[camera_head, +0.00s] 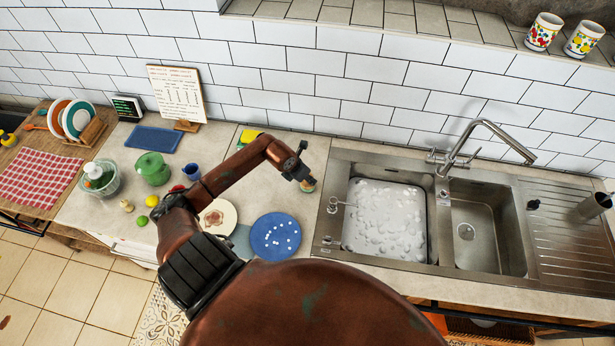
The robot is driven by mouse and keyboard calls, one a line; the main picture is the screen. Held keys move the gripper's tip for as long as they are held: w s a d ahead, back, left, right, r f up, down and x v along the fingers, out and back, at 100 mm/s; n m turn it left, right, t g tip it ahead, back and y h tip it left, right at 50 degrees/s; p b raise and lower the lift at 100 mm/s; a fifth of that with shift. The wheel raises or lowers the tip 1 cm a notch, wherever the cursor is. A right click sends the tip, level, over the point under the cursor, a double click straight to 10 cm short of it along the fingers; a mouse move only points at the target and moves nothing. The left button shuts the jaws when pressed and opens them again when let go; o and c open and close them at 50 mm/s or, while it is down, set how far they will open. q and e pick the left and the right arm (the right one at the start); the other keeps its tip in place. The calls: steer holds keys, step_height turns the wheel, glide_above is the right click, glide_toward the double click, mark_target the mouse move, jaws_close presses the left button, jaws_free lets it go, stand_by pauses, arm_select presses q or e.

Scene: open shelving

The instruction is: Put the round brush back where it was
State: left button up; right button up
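My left gripper (301,176) reaches over the counter just left of the sink, its dark fingers pointing down and right. A small tan and greenish object (308,185) shows right at its fingertips; it may be the round brush, but it is too small and covered to be sure. I cannot tell whether the fingers are closed on it or only beside it. A small dark object (533,204) lies at the left edge of the drainboard and cannot be made out clearly. My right gripper is not in view.
The left sink basin (385,215) is full of suds; the right basin (483,235) looks empty beneath the faucet (462,150). A blue plate (276,235) and a white plate (217,217) lie near my arm. A metal cup (592,206) stands on the drainboard (565,235).

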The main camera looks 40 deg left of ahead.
arm_select(q)
steer(key=shift+f, duration=0.3)
steer(key=shift+f, duration=0.2)
steer(key=o, duration=1.1)
steer(key=shift+r, duration=0.2)
steer(key=b+v, duration=0.2)
steer(key=v, duration=1)
steer(key=shift+f, duration=0.1)
